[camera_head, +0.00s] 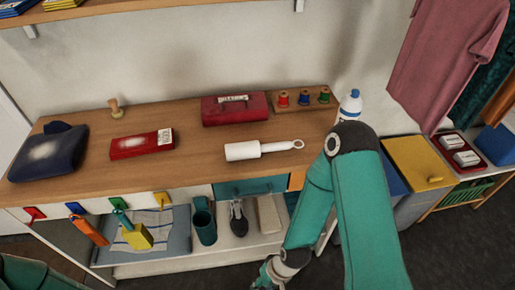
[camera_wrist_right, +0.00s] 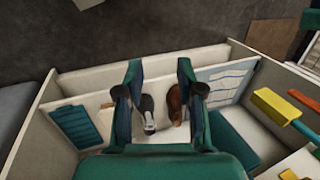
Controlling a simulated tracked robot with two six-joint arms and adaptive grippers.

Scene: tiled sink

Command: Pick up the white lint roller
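The white lint roller (camera_head: 243,151) lies on the wooden counter top in the head view, near the front edge. Its thin handle with a ring end points right. My right arm comes in from the lower right of the head view, to the right of the roller and apart from it. Its wrist is at the bottom edge, in front of the counter. In the right wrist view my right gripper (camera_wrist_right: 160,85) has its two fingers spread, with nothing held between them. The roller is not seen in that view. My left gripper is out of view.
A red case (camera_head: 235,107) and a spool rack (camera_head: 303,98) stand behind the roller. A red box (camera_head: 142,143) and a dark blue pouch (camera_head: 48,153) lie left. A white bottle with a blue cap (camera_head: 350,104) is right, beside my arm. Bare counter surrounds the roller.

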